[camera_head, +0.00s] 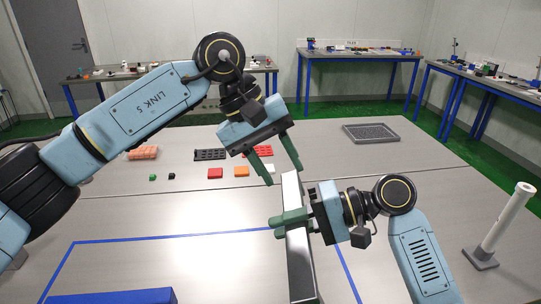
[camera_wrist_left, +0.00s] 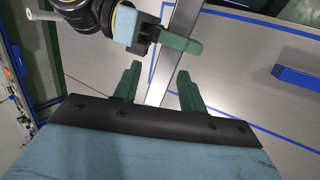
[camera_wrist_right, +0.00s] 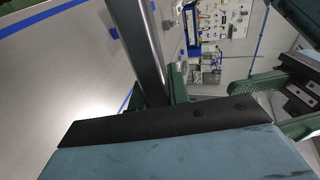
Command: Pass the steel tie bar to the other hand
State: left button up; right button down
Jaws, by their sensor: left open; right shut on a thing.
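The steel tie bar (camera_head: 299,249) is a long grey square bar, held up above the table near the middle of the head view. My right gripper (camera_head: 291,221) is shut on it around its middle; the bar also runs between the fingers in the right wrist view (camera_wrist_right: 142,50). My left gripper (camera_head: 279,161) is open above the bar's upper end, fingers pointing down toward it.
Blue tape (camera_head: 180,238) marks an area on the grey table, with a blue block (camera_head: 112,297) at the front. Small red (camera_head: 215,173) and orange blocks lie behind. A grey tray (camera_head: 371,133) sits back right. A white post (camera_head: 504,222) stands at the right.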

aim_at(292, 205)
pick_arm(q)
jog(key=shift+m+t+y, duration=0.6)
jog(key=shift+y, duration=0.2)
jog(key=x, duration=1)
jog(key=shift+w+a+f, duration=0.2)
jog(key=shift+a+f, duration=0.05)
jog(key=shift+f, duration=0.1)
jog(key=c, duration=0.8)
jog(key=shift+r, duration=0.1)
grip_shut()
pick_arm(e)
jog(key=c, duration=1.3)
grip_release()
jog(key=shift+o, duration=0.2)
